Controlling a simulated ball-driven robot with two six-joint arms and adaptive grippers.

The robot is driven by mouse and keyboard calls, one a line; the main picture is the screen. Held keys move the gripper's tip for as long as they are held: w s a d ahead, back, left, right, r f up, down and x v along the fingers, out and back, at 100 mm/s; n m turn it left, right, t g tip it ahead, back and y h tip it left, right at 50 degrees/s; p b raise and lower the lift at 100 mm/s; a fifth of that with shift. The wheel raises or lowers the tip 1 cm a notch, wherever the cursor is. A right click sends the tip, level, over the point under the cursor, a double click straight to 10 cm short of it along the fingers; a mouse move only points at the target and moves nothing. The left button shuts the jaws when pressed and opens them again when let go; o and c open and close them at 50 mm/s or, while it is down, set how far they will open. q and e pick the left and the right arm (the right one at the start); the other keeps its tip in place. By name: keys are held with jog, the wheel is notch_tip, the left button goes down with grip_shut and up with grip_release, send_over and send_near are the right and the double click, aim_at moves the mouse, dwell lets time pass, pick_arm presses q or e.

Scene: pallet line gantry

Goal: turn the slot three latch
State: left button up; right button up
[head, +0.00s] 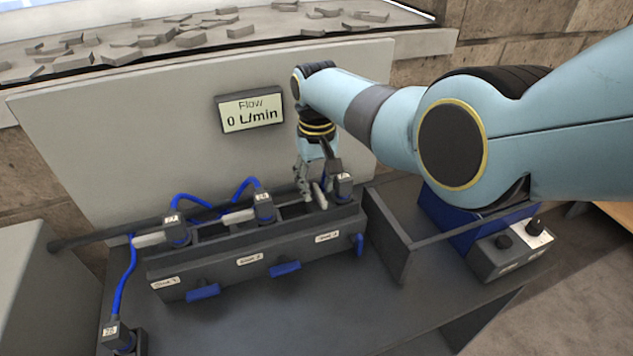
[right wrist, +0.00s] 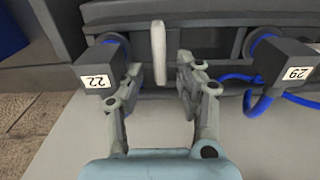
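The dark rack (head: 215,262) has three labelled slots. At slot three, on its right end, a white lever (head: 320,197) stands beside a dark coupling block (head: 342,186). In the right wrist view the lever (right wrist: 159,50) lies between my right gripper's (right wrist: 160,70) fingers, with gaps on both sides. That gripper (head: 311,190) is open over slot three. The lever looks angled across the rack, while the pale levers at slots one (head: 150,240) and two (head: 238,216) lie along it. The coupling block beside the lever reads 22 (right wrist: 103,70). My left gripper is not in view.
The Flow display (head: 250,109) reads 0 L/min. Blue handles at slots one (head: 203,291) and two (head: 285,268) lie level; slot three's handle (head: 359,244) hangs down. Blue hoses loop behind the rack.

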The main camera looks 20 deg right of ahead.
aim_at(317, 186)
notch_tip(317, 186, up, 12)
dwell(0.6)
